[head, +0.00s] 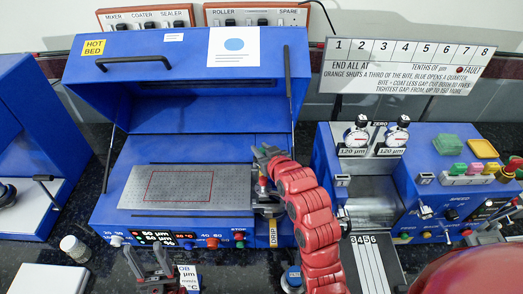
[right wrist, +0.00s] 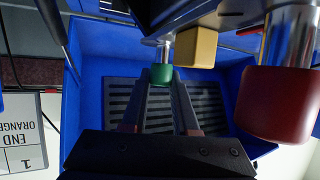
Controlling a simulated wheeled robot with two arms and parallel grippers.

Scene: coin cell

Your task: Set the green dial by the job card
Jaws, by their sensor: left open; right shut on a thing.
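The green dial (right wrist: 161,74) sits on a short metal stem in the right wrist view. My right gripper (right wrist: 160,84) is shut on it, with a finger at each side. In the head view my right gripper (head: 266,157) is at the right edge of the hot bed, and I cannot make out the dial there. My left gripper (head: 153,262) is open and empty at the bottom, in front of the coater. A white card (head: 188,277), seemingly the job card, stands just right of it, partly cut off; "µm" and "mm/s" show on it.
The blue coater's lid (head: 190,75) is raised above the grey bed plate (head: 135,190). A yellow block (right wrist: 198,48) and a large red knob (right wrist: 280,103) are close beside the dial. A press with two gauges (head: 357,137) stands right; a small jar (head: 75,248) stands front left.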

